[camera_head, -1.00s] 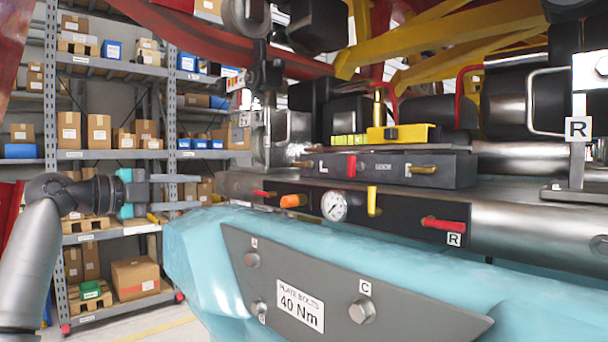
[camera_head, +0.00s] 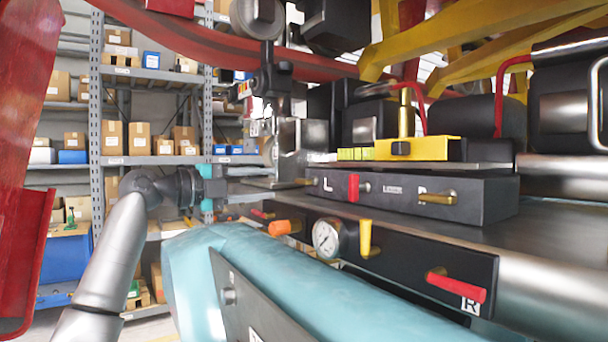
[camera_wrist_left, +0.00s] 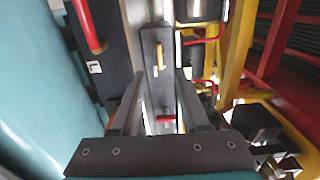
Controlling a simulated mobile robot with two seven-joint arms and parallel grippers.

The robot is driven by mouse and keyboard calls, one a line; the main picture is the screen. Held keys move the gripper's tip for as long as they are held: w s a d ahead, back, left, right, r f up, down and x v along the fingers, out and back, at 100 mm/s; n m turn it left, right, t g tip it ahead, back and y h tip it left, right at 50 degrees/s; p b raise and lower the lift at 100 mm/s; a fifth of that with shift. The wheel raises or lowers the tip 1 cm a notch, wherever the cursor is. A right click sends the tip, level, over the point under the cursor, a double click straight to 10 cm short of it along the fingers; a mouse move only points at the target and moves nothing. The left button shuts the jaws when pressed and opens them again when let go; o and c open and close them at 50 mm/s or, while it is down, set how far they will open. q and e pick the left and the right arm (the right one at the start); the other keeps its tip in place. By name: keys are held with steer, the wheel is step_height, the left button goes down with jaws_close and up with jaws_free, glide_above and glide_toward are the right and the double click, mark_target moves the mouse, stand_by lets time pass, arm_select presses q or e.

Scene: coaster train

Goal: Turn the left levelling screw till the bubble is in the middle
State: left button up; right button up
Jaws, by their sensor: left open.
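A dark block (camera_head: 440,212) carries a label L (camera_head: 327,184) at its left end, with a small brass handle (camera_head: 306,182) beside it, which I take as the left levelling screw. A red handle (camera_head: 353,187) and another brass handle (camera_head: 437,198) sit farther right. A yellow body (camera_head: 440,149) with green pieces (camera_head: 356,154) stands above; I cannot make out a bubble. My left gripper (camera_head: 240,187) is left of the block, apart from the left brass handle. In the left wrist view its fingers (camera_wrist_left: 160,105) are spread, with nothing clearly held. My right gripper is out of view.
Below the block is a dark panel with an orange knob (camera_head: 284,227), a gauge (camera_head: 326,238), a yellow handle (camera_head: 366,240) and a red handle (camera_head: 456,286). A teal padded tube (camera_head: 290,270) runs in front. Shelves (camera_head: 150,75) stand behind; a red post (camera_head: 25,170) is at left.

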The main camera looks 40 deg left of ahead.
mark_target(300, 182)
arm_select(q)
steer(key=p+x, duration=0.4)
steer(key=x, duration=0.5)
steer(key=shift+w+d, duration=0.1)
steer(key=shift+w, duration=0.4)
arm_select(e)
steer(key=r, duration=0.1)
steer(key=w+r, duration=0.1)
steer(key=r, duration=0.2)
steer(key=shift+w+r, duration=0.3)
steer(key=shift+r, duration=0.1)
arm_select(q)
jaws_close()
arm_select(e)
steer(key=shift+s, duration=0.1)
